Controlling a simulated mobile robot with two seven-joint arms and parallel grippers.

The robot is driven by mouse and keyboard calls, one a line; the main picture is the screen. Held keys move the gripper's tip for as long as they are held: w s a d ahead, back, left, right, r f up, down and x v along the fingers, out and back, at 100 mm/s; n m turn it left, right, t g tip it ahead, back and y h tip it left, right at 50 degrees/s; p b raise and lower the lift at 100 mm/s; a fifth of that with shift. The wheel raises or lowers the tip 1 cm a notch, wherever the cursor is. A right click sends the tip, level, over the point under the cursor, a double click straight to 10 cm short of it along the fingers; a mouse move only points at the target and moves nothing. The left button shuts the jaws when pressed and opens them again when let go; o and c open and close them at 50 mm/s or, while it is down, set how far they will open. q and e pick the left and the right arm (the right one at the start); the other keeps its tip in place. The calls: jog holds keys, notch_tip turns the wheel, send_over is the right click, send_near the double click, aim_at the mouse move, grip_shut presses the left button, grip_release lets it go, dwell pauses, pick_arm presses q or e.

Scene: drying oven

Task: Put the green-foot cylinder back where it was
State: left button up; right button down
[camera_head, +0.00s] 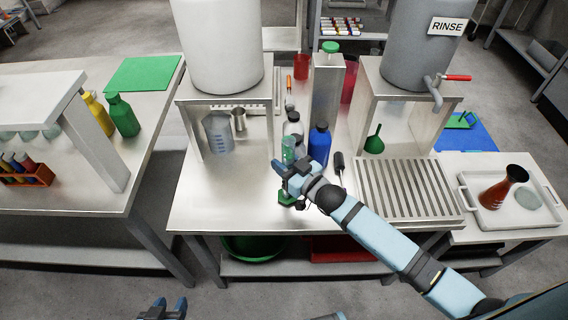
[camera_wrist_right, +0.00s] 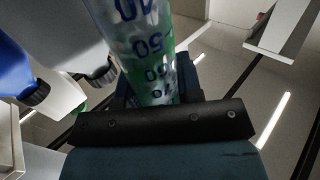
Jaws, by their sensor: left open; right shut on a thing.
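The green-foot cylinder (camera_head: 288,152) is a clear, green-tinted measuring cylinder. It is upright near the front of the steel bench. Its green foot (camera_head: 286,199) shows below my right gripper (camera_head: 284,174), which is shut around the cylinder's body. I cannot tell whether the foot touches the bench. In the right wrist view the cylinder (camera_wrist_right: 150,45) fills the space between the fingers, with its blue graduation marks facing me. My left gripper (camera_head: 165,309) is open and empty, low at the bottom edge of the head view, in front of the benches.
A blue bottle (camera_head: 319,143) and grey-capped bottles (camera_head: 293,126) stand close behind the cylinder. A dark-handled brush (camera_head: 339,165) lies to its right, beside the ribbed drain rack (camera_head: 405,190). The bench's front left is clear.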

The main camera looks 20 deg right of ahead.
jog(key=shift+f, duration=0.25)
jog(key=shift+f, duration=0.2)
jog(key=c, duration=0.8)
grip_release()
jog(key=shift+r, duration=0.1)
